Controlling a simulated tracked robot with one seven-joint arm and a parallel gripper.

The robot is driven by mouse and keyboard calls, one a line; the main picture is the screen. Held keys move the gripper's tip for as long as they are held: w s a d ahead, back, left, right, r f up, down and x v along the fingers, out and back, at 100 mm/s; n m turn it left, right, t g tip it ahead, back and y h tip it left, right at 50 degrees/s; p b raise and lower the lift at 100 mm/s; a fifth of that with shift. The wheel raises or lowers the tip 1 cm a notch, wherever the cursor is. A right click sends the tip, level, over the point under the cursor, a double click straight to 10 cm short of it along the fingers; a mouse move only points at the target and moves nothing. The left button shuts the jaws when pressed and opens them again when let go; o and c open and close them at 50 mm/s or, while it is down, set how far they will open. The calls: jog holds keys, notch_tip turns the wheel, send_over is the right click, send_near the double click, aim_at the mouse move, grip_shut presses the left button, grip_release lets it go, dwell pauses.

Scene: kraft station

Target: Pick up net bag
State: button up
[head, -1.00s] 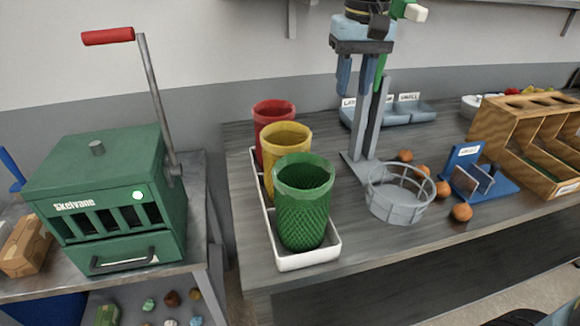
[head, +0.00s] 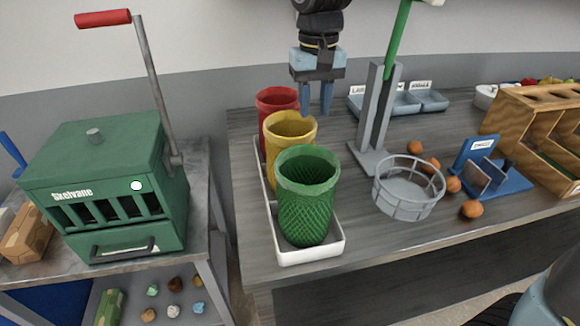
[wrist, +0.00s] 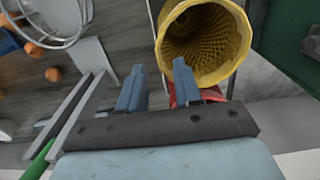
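Three net bags stand in a row in a white tray (head: 312,254): a green net bag (head: 304,214) in front, a yellow net bag (head: 288,126) in the middle and a red net bag (head: 276,98) at the back. All are upright with open tops. My gripper (head: 316,111) points down, just right of the red and yellow bags, open and empty. In the wrist view the yellow bag's open mouth (wrist: 205,42) lies just beyond the right fingertip. The red bag (wrist: 183,94) is mostly hidden behind my gripper (wrist: 157,72).
A grey upright stand (head: 372,125) with a green lever is close right of my gripper. A round grey basket (head: 408,190), loose orange balls (head: 471,209), a blue holder (head: 490,172) and a wooden rack (head: 515,130) are further right. A green machine (head: 105,190) stands left.

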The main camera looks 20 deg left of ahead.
aim_at(314, 140)
jog(key=shift+s+d+f, duration=0.15)
jog(key=shift+f, duration=1.35)
jog(key=shift+s+d+f, duration=0.15)
jog(key=shift+f, duration=1.3)
jog(key=shift+c, duration=0.3)
grip_shut()
